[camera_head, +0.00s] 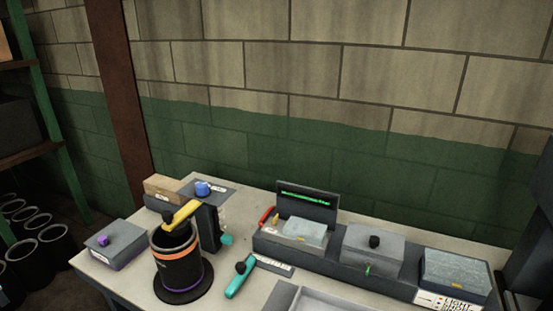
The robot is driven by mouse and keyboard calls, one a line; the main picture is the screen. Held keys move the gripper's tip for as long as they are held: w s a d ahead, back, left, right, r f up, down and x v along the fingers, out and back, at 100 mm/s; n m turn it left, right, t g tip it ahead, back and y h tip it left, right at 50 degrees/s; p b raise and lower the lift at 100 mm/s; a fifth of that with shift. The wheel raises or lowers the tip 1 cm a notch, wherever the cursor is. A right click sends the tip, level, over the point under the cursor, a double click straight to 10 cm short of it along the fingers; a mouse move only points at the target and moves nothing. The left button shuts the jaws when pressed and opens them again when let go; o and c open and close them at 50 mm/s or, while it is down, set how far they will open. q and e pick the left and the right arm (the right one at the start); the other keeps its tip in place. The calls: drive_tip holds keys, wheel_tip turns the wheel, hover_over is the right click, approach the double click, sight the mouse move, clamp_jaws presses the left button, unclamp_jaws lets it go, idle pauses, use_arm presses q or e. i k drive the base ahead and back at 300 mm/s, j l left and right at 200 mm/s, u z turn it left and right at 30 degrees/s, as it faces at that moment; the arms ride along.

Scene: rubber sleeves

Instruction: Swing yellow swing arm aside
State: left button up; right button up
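The yellow swing arm (183,213) reaches from the top of a dark upright post (209,228) on the table. It slants down to the left, over the top of a black cylinder (178,264) with an orange band. A dark knob (168,216) sits at its free end. I cannot tell whether the arm touches the cylinder. Neither of my grippers shows in this view.
A purple-knobbed box (117,250) stands left of the cylinder. A teal tool (240,278) lies to its right. Black sleeves (55,245) stand at the far left.

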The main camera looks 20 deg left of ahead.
sight(176, 225)
drive_tip(key=u, duration=1.25)
